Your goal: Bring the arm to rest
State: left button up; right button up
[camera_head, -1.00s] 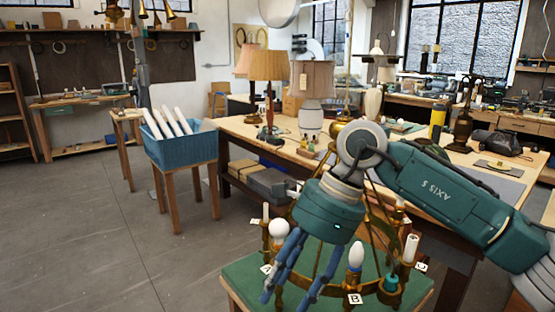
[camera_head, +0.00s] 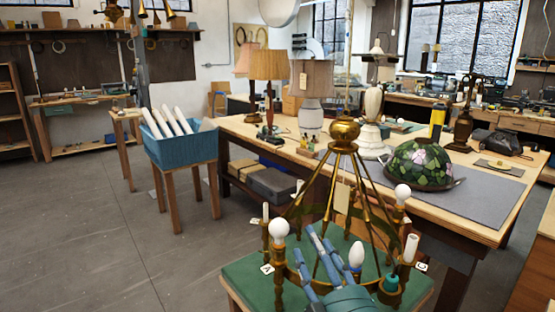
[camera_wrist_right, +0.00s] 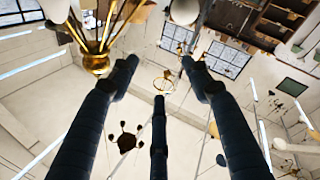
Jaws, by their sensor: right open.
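My right gripper (camera_head: 316,246) is at the bottom of the head view, its blue fingers pointing up in front of the brass chandelier (camera_head: 344,131). In the right wrist view the fingers (camera_wrist_right: 159,75) are spread with nothing between them, and that camera looks up at the ceiling. The chandelier stands on a green-topped stand (camera_head: 243,272). It carries a round bulb (camera_head: 278,229) at the left, a second round bulb (camera_head: 402,192) at the back right and a pointed bulb (camera_head: 356,254) in front. I cannot tell whether the fingers touch it. My left gripper is out of view.
A wooden workbench (camera_head: 480,228) behind holds table lamps, a stained-glass shade (camera_head: 420,164) and a grey mat (camera_head: 470,205). A blue bin (camera_head: 182,151) with white tubes stands on a stool to the left. The floor (camera_head: 85,225) at the left is clear.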

jog(key=s+d+f+m+g+h, duration=0.2)
jog(key=s+d+f+g, duration=0.15)
jog(key=f, duration=0.45)
jog(key=s+d+f+m+g+h, duration=0.1)
jog(key=s+d+f+m+g, duration=0.2)
jog(key=f, duration=0.4)
jog(key=s+d+f+m+g+h, duration=0.2)
jog(key=s+d+f, duration=0.15)
jog(key=f, duration=0.45)
jog(key=s+d+f+m+g, duration=0.1)
jog(key=s+f+g, duration=0.4)
jog(key=s, duration=0.6)
jog(key=s+d+f+m+g, duration=0.1)
jog(key=s+d+f+g, duration=0.15)
jog(key=s+f, duration=0.6)
jog(key=s+f+g, duration=0.1)
jog(key=s+f, duration=0.1)
jog(key=f, duration=1)
jog(key=s+f, duration=0.2)
jog(key=f, duration=1)
jog(key=s+d+f+g, duration=0.1)
jog(key=s+d+f, duration=0.1)
jog(key=s+f, duration=1.4)
jog(key=shift+s+d, duration=0.15)
jog(key=shift+s, duration=0.45)
